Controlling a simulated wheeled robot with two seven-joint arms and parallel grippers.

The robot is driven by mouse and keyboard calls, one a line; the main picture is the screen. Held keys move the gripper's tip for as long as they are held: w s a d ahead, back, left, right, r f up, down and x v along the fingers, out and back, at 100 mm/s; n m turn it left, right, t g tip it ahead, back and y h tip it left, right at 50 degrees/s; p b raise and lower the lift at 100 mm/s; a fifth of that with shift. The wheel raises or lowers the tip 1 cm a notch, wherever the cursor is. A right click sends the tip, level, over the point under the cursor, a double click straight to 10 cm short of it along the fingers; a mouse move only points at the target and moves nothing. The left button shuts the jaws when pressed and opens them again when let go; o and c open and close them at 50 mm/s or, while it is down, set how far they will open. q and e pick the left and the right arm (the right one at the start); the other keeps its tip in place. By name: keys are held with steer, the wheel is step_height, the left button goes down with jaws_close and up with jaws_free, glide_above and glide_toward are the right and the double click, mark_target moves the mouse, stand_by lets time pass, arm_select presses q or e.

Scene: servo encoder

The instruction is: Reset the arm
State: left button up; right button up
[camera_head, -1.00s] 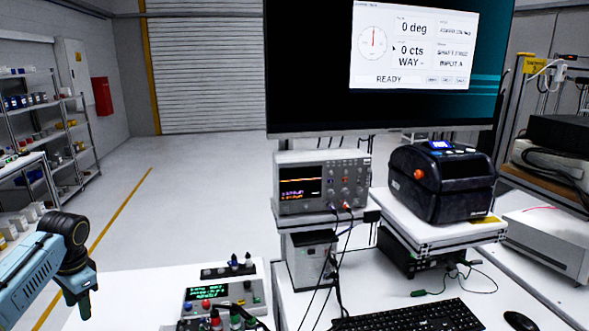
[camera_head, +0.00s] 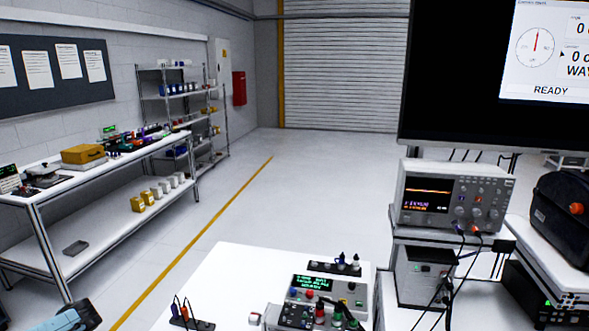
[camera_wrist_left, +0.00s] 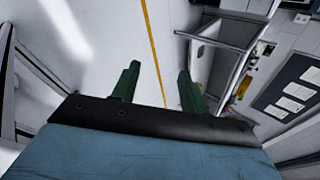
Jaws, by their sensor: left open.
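My left gripper (camera_wrist_left: 157,85) shows in the left wrist view with its two dark green fingers apart and nothing between them. The floor with its yellow line lies beyond the fingertips, and they touch nothing. In the head view only a blue and black part of my left arm (camera_head: 75,316) shows at the bottom left corner; the gripper itself is out of that view. My right arm and gripper are in neither view.
A white table (camera_head: 235,270) at the bottom carries a device with a green display (camera_head: 316,283). An oscilloscope (camera_head: 452,197) and a large monitor (camera_head: 455,125) stand at the right. A workbench (camera_head: 100,180) stands at the left; open floor (camera_head: 290,185) lies between.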

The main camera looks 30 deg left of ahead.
arm_select(q)
steer(key=s+a+f+m+t, duration=0.1)
steer(key=s+a+f+m, duration=0.15)
steer(key=s, duration=0.65)
steer(key=s+a+f+m+t, duration=0.1)
steer(key=s+f, duration=0.2)
steer(key=s, duration=0.5)
steer(key=s+d+f+n+g+h, duration=0.1)
steer(key=s+d+f+h, duration=0.1)
steer(key=d+f, duration=0.85)
steer(key=s+d+f+n+h, duration=0.1)
steer(key=s+d+f+h, duration=0.15)
steer(key=d+f, duration=0.8)
steer(key=s+d+f+n+h, duration=0.1)
steer(key=s+d+f+h, duration=0.15)
steer(key=d, duration=1.55)
steer(key=s+d+f+n+h, duration=0.1)
steer(key=d+f+h, duration=0.15)
steer(key=d, duration=1.65)
step_height(320, 180, down, 11)
steer(key=b, duration=1)
steer(key=shift+w+b, duration=0.25)
steer(key=shift+b, duration=0.1)
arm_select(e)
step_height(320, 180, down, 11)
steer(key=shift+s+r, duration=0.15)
arm_select(q)
steer(key=shift+a, duration=0.1)
